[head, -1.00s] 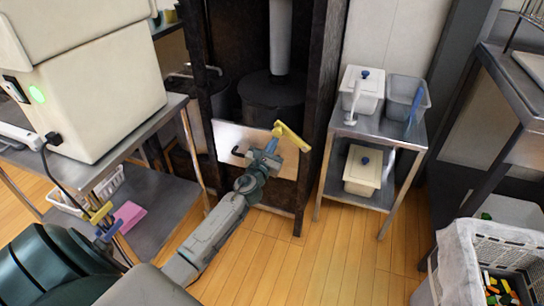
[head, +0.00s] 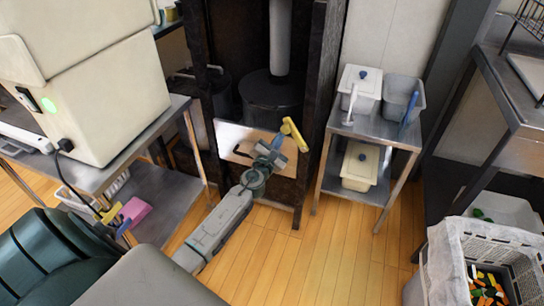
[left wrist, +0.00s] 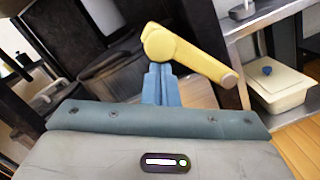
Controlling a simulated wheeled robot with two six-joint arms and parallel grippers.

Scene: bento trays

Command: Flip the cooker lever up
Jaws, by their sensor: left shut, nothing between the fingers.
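The yellow cooker lever (head: 295,134) sticks out at the front of the dark cooker. In the head view it slopes down to the right from its rounded upper end. In the left wrist view the lever (left wrist: 190,52) lies just beyond the fingertips, with its free end low and right. My left gripper (head: 275,143) has its blue fingers shut with nothing between them. The fingers (left wrist: 160,72) are close below the lever's thick end in the wrist view; I cannot tell whether they touch. My right gripper is not in view.
A metal cart (head: 388,137) with lidded containers stands right of the cooker. A steel table (head: 125,160) with a large cream machine (head: 95,100) is at left. A lined crate (head: 470,240) of colourful pieces is at lower right. The wooden floor between is clear.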

